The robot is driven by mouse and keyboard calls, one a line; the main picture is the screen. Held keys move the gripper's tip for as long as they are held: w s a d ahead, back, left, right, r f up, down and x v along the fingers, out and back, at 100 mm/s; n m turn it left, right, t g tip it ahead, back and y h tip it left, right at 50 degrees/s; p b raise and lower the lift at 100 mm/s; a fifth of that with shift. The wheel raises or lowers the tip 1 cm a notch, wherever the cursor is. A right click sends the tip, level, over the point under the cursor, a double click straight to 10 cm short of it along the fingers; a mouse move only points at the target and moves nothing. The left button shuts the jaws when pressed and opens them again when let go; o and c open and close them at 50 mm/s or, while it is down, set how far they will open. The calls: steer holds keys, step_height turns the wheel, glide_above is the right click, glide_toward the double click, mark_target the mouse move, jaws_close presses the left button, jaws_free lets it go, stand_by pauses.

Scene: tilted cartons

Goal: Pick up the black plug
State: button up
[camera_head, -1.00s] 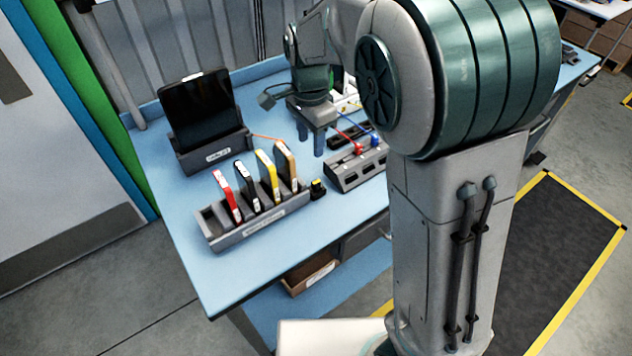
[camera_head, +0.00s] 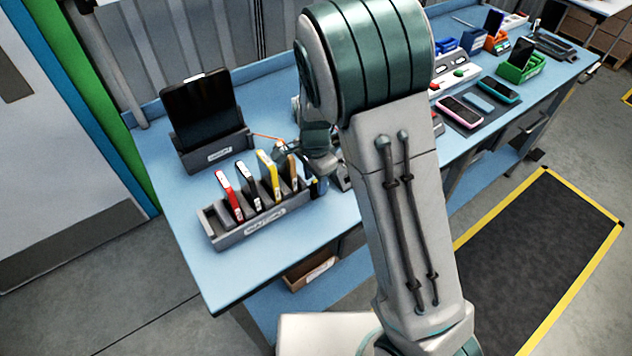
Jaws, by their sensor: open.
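My gripper (camera_head: 318,181) points down just past the right end of the grey slotted rack (camera_head: 262,228). It is open, though its fingertips are small and hard to make out. A small black piece with yellow on it, likely the black plug, stood at that spot in the earlier view. Now my gripper and wrist cover most of it, so I cannot tell whether the fingers are around it or only above it.
The rack holds upright red (camera_head: 230,196), black (camera_head: 248,188), yellow (camera_head: 268,176) and orange slabs close to my gripper's left. A tablet stands in a dock (camera_head: 214,152) behind. My arm hides the table's middle; phones (camera_head: 460,112) lie to the right. The table's front left is clear.

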steer(key=shift+f, duration=0.1)
jaws_close()
steer(key=shift+r, duration=0.5)
steer(key=r, duration=0.1)
steer(key=r+b, duration=0.1)
steer(key=r, duration=0.1)
steer(key=shift+w+d+r, duration=0.15)
steer(key=shift+d+r, duration=0.1)
steer(key=shift+d, duration=0.15)
steer(key=w+d+r+b, duration=0.2)
steer(key=d+r, duration=0.4)
steer(key=d, duration=0.4)
steer(key=shift+w+d+r, duration=0.2)
steer(key=shift+w+r, duration=0.1)
steer(key=shift+w, duration=0.25)
steer(key=shift+r+p, duration=0.45)
steer(key=shift+r, duration=0.25)
